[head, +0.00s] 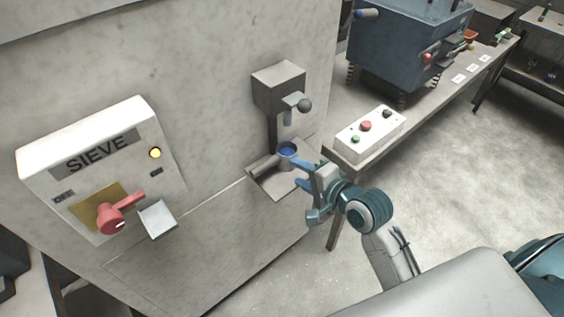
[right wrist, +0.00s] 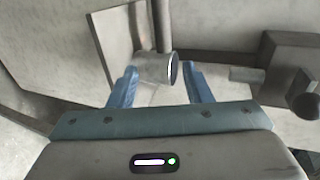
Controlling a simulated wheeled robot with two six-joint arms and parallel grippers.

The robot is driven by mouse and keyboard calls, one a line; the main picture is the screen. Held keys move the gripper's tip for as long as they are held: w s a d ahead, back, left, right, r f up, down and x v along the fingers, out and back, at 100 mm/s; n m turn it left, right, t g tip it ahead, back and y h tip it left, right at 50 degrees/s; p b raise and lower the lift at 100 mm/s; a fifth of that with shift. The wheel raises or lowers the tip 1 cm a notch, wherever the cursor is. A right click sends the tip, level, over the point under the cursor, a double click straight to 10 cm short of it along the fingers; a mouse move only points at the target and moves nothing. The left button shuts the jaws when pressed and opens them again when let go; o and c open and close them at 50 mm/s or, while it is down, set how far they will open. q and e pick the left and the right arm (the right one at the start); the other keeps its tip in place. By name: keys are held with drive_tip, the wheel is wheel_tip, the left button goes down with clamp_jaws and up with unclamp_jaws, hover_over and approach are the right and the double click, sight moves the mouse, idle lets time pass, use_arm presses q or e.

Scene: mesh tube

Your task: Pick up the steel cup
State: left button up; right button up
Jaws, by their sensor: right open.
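In the right wrist view the cup (right wrist: 154,68) appears between the two spread fingertips (right wrist: 159,70). I cannot tell whether a finger touches it. My left gripper is not in view.
The dispenser (head: 279,88) with its ball-ended lever (head: 304,105) overhangs the cup. A sieve panel (head: 95,170) with a red handle is on the left. A button box (head: 370,134) sits on a bench at right, near a blue machine (head: 408,45). Open floor lies right.

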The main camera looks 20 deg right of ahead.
sight(277, 162)
drive_tip(key=x, duration=0.4)
drive_tip(key=shift+w+a+p, duration=0.2)
drive_tip(key=shift+w+p, duration=0.1)
drive_tip(key=shift+w, duration=0.05)
drive_tip(key=p+x, duration=0.1)
drive_tip(key=x, duration=0.4)
drive_tip(key=shift+s+a+r+p, duration=0.1)
drive_tip(key=shift+a+r+p, duration=0.1)
drive_tip(key=shift+a+p, duration=0.15)
drive_tip(key=shift+w+f, duration=0.15)
drive_tip(key=shift+w, duration=0.05)
drive_tip(key=shift+s+d, duration=0.1)
drive_tip(key=shift+c, duration=0.9)
clamp_jaws()
